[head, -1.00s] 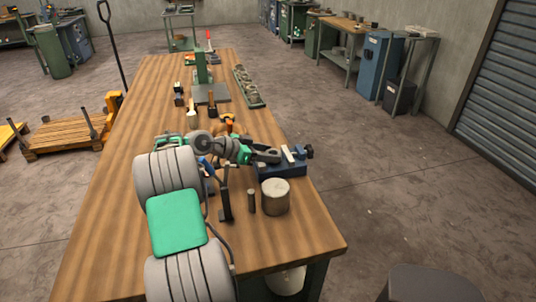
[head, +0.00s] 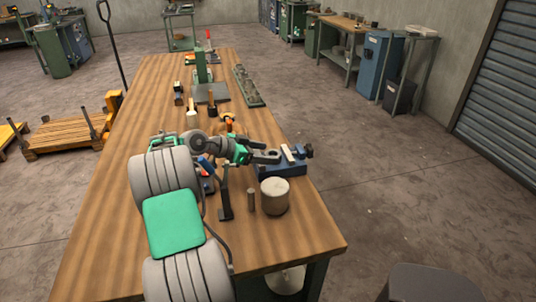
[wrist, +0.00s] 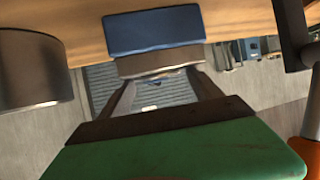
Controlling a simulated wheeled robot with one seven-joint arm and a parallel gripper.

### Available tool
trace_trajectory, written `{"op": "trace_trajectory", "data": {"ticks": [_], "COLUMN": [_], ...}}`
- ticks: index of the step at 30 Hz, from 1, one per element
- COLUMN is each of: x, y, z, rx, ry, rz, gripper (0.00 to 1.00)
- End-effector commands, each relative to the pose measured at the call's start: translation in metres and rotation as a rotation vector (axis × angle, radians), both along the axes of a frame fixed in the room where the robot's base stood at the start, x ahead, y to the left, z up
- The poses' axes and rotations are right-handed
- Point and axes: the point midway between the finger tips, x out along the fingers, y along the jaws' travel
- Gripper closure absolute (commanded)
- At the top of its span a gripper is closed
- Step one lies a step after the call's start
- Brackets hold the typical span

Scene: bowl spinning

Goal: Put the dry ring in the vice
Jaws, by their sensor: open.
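My gripper (head: 270,156) reaches right over the table, with its fingertips at the blue vice (head: 282,170) near the table's right edge. The vice has a pale jaw and a dark end. In the wrist view my gripper's fingers (wrist: 162,88) stand apart, with a metal bar and a blue block (wrist: 152,32) of the vice beyond them. I see no ring held between them. A long dark green tray (head: 249,87) farther back holds several small grey round pieces. I cannot tell whether one is the dry ring. My fingers partly hide the vice.
A pale cylinder (head: 275,196) and a thin dark post (head: 251,199) stand just in front of the vice. A dark upright stand (head: 225,193) is close to my arm. A green press (head: 206,78) and handled tools stand farther back. The table's left side is clear.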

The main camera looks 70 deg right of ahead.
Motion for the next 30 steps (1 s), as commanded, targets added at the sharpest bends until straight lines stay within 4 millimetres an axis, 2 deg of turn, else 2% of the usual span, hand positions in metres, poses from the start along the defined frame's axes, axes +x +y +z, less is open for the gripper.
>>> {"op": "trace_trajectory", "data": {"ticks": [6, 10, 11, 19, 20, 22, 23, 24, 26, 27, 29, 30], "x": [0.040, 0.059, 0.062, 0.079, 0.087, 0.120, 0.139, 0.169, 0.212, 0.237, 0.260, 0.268], "y": [0.033, 0.051, 0.054, 0.066, 0.069, 0.085, 0.097, 0.119, 0.169, 0.211, 0.278, 0.324], "z": [0.023, 0.036, 0.045, 0.048, 0.049, 0.053, 0.054, 0.055, 0.055, 0.052, 0.047, 0.042], "rx": [-0.002, -0.001, 0.001, 0.015, 0.030, 0.101, 0.144, 0.215, 0.339, 0.423, 0.544, 0.619], "ry": [-0.002, -0.002, 0.000, -0.007, -0.014, -0.037, -0.047, -0.059, -0.060, -0.050, -0.017, 0.014], "rz": [0.006, 0.004, 0.005, 0.031, 0.063, 0.198, 0.281, 0.418, 0.657, 0.827, 1.074, 1.235], "gripper": [0.26, 0.26, 0.26, 0.26, 0.26, 0.26, 0.26, 0.26, 0.26, 0.26, 0.26, 0.26]}}
